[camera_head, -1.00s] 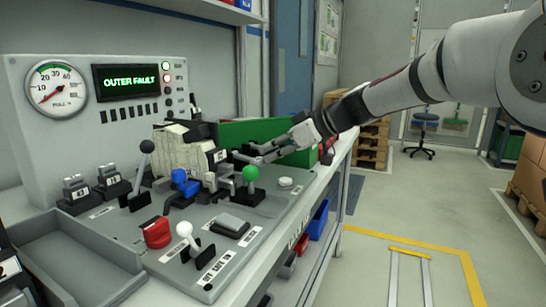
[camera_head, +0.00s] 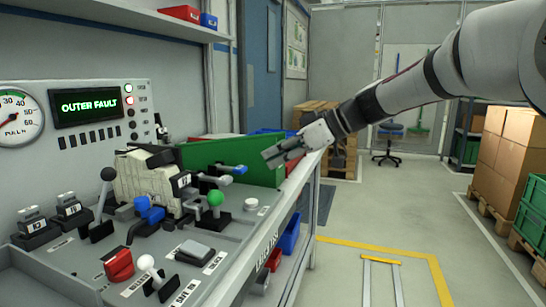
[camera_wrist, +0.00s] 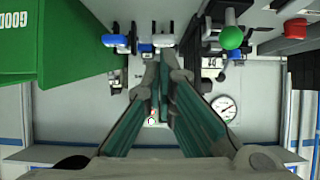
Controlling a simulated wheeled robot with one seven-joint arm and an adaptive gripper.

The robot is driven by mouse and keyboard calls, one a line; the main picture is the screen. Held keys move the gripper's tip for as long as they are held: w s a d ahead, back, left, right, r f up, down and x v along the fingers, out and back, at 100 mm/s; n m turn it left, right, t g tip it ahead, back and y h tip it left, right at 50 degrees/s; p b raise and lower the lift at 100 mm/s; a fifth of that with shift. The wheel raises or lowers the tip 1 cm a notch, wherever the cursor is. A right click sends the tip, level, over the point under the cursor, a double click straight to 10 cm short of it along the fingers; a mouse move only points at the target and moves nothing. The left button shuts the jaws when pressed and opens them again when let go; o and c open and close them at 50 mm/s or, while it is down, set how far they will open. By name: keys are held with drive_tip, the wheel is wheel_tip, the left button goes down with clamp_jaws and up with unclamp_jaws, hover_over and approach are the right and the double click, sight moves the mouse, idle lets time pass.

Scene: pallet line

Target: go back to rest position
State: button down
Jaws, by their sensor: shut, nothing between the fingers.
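My gripper (camera_head: 284,153) is shut and empty. In the head view it hangs in the air near the right edge of the control bench, in front of the green panel (camera_head: 222,156). It is above and right of the green-knobbed lever (camera_head: 216,199) and the blue-tipped handle (camera_head: 233,169), apart from both. In the wrist view the closed fingers (camera_wrist: 162,62) point up the picture, with the green knob (camera_wrist: 231,38) to their right and blue handles (camera_wrist: 117,40) to their left.
Pallets (camera_head: 318,115) stand behind. Stacked boxes (camera_head: 508,140) stand at the right. The floor (camera_head: 400,205) between is clear.

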idle(0.3)
drive_tip(key=s+d+f+m+g+h, duration=0.1)
drive_tip(key=s+d+f+m+h, duration=0.4)
drive_tip(key=s, duration=1)
drive_tip(key=s+d+f+m+g+h, duration=0.15)
drive_tip(key=s+d+f+m, duration=0.4)
drive_tip(key=s, duration=0.95)
drive_tip(key=s+d+f+m+g+h, duration=0.1)
drive_tip(key=s+d+f+m+h, duration=0.45)
drive_tip(key=s, duration=0.95)
wheel_tip(320, 180, up, 32)
drive_tip(key=d+n+t+y+p, duration=0.1)
drive_tip(key=d+n+t+p, duration=0.1)
drive_tip(key=p, duration=2.6)
drive_tip(key=shift+s+d+t+p, duration=0.25)
drive_tip(key=shift+t+p, duration=0.1)
drive_tip(key=shift+t, duration=0.5)
